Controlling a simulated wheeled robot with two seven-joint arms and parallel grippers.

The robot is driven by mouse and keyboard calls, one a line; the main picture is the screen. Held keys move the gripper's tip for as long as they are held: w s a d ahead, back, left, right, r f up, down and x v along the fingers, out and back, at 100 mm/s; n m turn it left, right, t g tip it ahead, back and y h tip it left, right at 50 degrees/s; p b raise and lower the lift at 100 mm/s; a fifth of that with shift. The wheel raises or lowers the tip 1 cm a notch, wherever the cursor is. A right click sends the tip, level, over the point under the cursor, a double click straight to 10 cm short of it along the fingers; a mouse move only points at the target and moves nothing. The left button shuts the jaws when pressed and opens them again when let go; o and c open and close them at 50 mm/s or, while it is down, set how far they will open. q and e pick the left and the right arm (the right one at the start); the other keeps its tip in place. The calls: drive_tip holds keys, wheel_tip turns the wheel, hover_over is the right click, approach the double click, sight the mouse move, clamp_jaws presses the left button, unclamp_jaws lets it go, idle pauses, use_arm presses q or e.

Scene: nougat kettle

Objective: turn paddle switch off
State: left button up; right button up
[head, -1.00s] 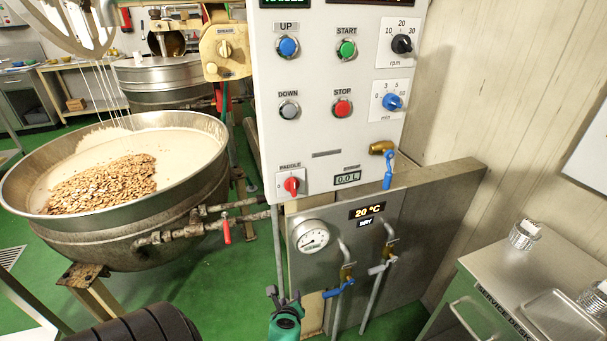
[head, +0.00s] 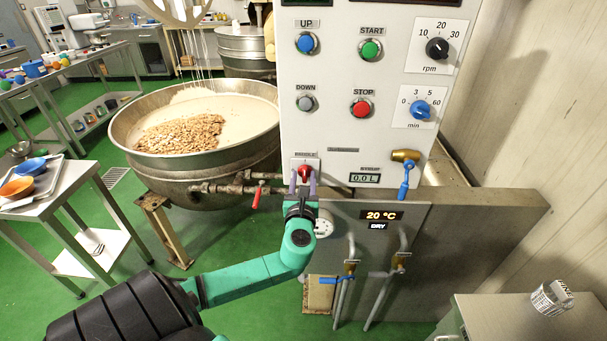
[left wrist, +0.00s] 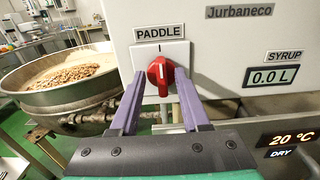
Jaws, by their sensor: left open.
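The red paddle switch (head: 304,171) is a small rotary knob on a white plate labelled PADDLE, low on the left of the white control panel (head: 340,125). In the left wrist view the red knob (left wrist: 160,76) stands roughly upright below a short dark mark. My left gripper (head: 303,180) is in front of the panel's lower left corner. Its purple fingers are open, one on each side of the knob. In the left wrist view small gaps seem to show between fingers and knob; I cannot tell whether they touch it. My right gripper is not in view.
A steel kettle (head: 150,161) with nuts in a pale mass stands left of the panel. A red-handled valve (head: 257,195) is close left of my gripper. A blue-handled tap (head: 404,182) is to the right. A grey cabinet (head: 440,240) lies below.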

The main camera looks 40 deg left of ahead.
use_arm(q)
drive_tip(key=shift+w+a, duration=0.1)
drive_tip(key=shift+w, duration=0.3)
clamp_jaws()
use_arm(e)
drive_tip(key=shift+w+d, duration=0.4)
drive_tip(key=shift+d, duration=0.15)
use_arm(q)
drive_tip(key=shift+f+n, duration=0.1)
drive_tip(key=shift+n, duration=0.2)
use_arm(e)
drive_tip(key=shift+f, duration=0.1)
use_arm(q)
drive_tip(key=n+b, duration=0.2)
drive_tip(key=n, duration=0.1)
drive_tip(key=shift+a, duration=0.15)
drive_tip(key=n+b, duration=0.4)
drive_tip(key=n, duration=0.3)
drive_tip(key=n+b, duration=0.4)
drive_tip(key=n, duration=0.3)
drive_tip(key=shift+s+a+f, duration=0.1)
drive_tip(key=shift+s+f, duration=0.05)
drive_tip(key=shift+f, duration=0.05)
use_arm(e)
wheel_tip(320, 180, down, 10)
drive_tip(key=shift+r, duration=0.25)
use_arm(q)
drive_tip(key=shift+n, duration=0.3)
